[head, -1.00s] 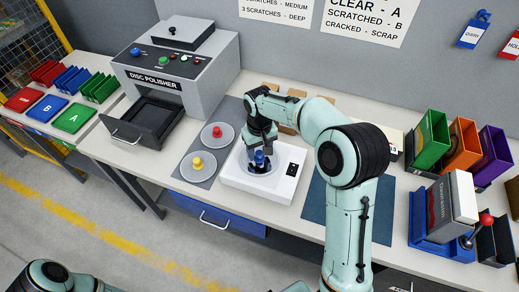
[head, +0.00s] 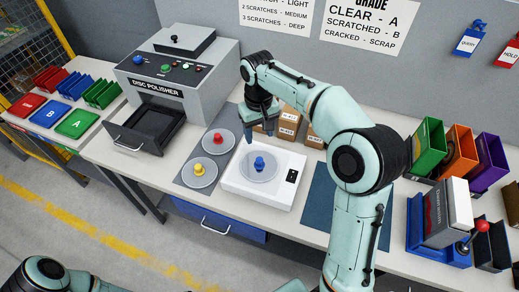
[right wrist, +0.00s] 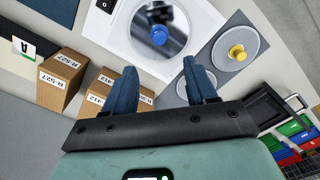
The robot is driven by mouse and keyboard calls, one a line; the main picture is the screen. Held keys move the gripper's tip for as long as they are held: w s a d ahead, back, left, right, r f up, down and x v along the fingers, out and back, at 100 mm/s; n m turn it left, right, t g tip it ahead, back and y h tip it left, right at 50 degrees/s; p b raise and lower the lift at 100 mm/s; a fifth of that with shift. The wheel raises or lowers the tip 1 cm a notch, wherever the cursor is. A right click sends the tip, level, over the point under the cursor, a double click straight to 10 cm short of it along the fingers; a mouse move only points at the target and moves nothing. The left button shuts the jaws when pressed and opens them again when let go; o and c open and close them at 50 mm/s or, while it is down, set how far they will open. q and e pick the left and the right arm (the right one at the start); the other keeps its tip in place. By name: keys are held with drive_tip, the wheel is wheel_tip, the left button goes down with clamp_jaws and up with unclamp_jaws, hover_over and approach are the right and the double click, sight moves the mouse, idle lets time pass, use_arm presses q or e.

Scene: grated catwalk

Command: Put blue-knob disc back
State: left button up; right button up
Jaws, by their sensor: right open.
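The blue-knob disc (head: 259,171) lies on the round plate of a white device (head: 245,194) with a black switch panel. Its blue knob (right wrist: 159,35) shows in the right wrist view. My right gripper (head: 264,128) is open and empty, above and behind the disc, apart from it. In the right wrist view its two blue fingers (right wrist: 162,85) are spread. A grey mat (head: 190,184) left of the device holds a red-knob disc (head: 218,144) and a yellow-knob disc (head: 199,175). The mat's far part, behind the red-knob disc, looks bare. My left gripper is out of view.
The disc polisher (head: 180,75) stands to the left with its drawer (head: 150,130) out. Small cardboard boxes (head: 288,125) stand behind the white device. Coloured bins (head: 458,150) and a lever machine (head: 447,215) are at the right. A blue mat (head: 330,205) lies right of the device.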

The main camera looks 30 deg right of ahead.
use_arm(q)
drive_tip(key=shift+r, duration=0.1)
use_arm(e)
drive_tip(key=shift+w+d, duration=0.1)
drive_tip(key=b, duration=0.1)
hover_over(259, 159)
wheel_tip(259, 159, down, 6)
drive_tip(key=shift+d+r, duration=0.1)
drive_tip(key=shift+f, duration=3.25)
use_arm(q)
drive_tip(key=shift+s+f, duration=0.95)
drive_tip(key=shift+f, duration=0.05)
use_arm(e)
clamp_jaws()
